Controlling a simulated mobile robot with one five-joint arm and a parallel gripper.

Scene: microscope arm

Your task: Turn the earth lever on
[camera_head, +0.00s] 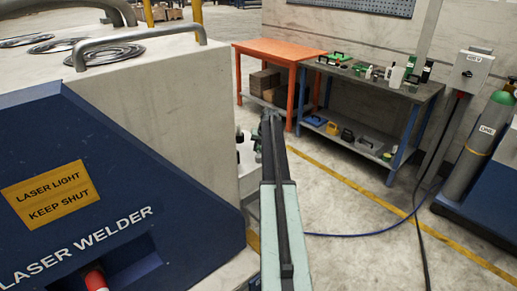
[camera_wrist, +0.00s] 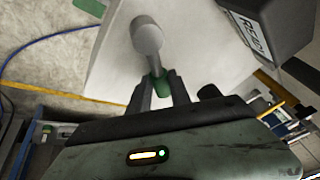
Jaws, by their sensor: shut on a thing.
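In the wrist view, a lever with a thick grey metal body (camera_wrist: 148,38) and a green end (camera_wrist: 159,87) stands out from a pale panel (camera_wrist: 185,55). I take it for the earth lever; no label on it is readable. The two dark fingers of my gripper (camera_wrist: 159,93) are on either side of the green end and shut on it. In the head view my arm reaches forward past the right side of the laser welder (camera_head: 160,130). My gripper is small there, and the lever cannot be made out.
A dark box with a label (camera_wrist: 262,30) sits close by at the upper right of the wrist view. In the head view an orange table (camera_head: 280,48) and a grey workbench (camera_head: 375,80) stand behind. A gas cylinder (camera_head: 480,145) is at right. Hoses cross the open floor.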

